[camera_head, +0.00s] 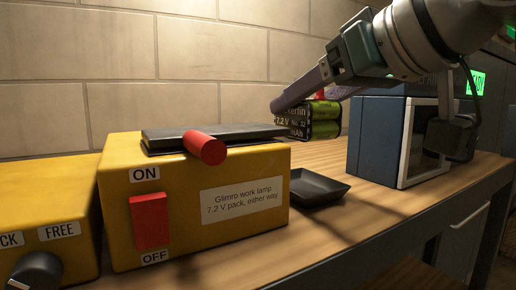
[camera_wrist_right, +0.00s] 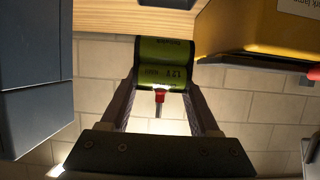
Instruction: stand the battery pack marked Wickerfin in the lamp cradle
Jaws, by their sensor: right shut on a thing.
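My right gripper (camera_head: 298,100) is shut on a green and black battery pack (camera_head: 322,122). Its partly covered label ends in what looks like "kerfin", with "7.2 V" below. In the right wrist view the pack (camera_wrist_right: 165,72) sits between both fingers, a red-tipped part showing at its near end. Whether it touches the bench cannot be told. The yellow work lamp box (camera_head: 180,232) stands left of the pack, labelled "Glimro work lamp 7.2 V pack, either way". A dark flat lid (camera_head: 225,134) with a red cylindrical handle (camera_head: 204,147) lies on top. No open cradle shows. My left gripper is out of view.
A shallow black tray (camera_head: 318,187) lies on the wooden bench (camera_head: 370,205), right of the lamp. A blue box (camera_head: 376,140) with a white-framed front stands further right. Another yellow box (camera_head: 50,205) with a dark knob is at far left. A block wall closes the back.

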